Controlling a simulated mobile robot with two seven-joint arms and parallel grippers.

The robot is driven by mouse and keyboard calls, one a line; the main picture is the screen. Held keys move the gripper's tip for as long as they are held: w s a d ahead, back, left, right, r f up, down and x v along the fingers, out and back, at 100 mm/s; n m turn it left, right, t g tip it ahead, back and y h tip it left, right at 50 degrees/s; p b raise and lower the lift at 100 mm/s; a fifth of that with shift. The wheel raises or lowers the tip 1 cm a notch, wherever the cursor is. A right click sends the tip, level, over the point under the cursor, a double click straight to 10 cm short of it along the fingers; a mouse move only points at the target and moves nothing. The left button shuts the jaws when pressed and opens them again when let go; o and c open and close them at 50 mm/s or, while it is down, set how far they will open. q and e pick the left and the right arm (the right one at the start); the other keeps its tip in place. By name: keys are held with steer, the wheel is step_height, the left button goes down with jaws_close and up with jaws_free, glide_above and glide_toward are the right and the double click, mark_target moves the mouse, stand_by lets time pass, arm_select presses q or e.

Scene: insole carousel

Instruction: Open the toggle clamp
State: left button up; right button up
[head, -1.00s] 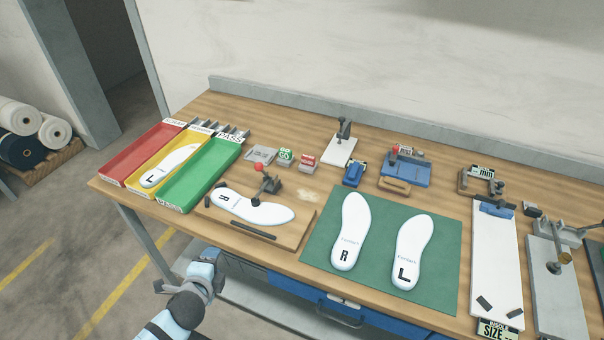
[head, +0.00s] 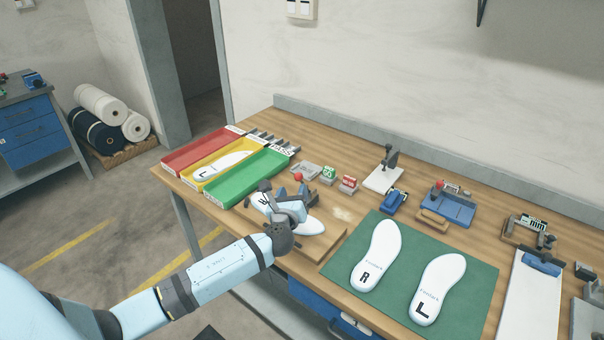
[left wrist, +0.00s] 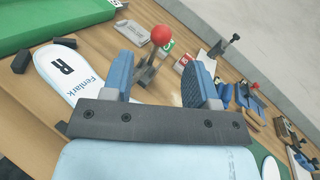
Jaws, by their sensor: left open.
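The toggle clamp has a red ball knob (head: 298,177) and stands on a wooden fixture board (head: 322,240). A white insole marked R (left wrist: 62,68) lies on that board. My left gripper (head: 284,192) is over the board and hides much of the clamp and insole in the head view. In the left wrist view, my left gripper (left wrist: 163,72) is open, with blue fingers apart. The clamp's red knob (left wrist: 161,35) and grey lever show in the gap between the fingers, nearer the left one. I cannot tell whether the fingers touch the lever. My right gripper is out of view.
Red (head: 188,153), yellow and green (head: 240,185) trays stand at the left; the yellow one holds an insole. Small green and red blocks (head: 348,184) sit behind the clamp. A green mat (head: 398,300) with two insoles lies to the right.

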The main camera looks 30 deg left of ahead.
mark_target(300, 173)
arm_select(q)
steer(key=x, duration=0.9)
steer(key=shift+w, duration=0.2)
steer(key=shift+r+p, duration=0.1)
steer(key=shift+p, duration=0.2)
jaws_close()
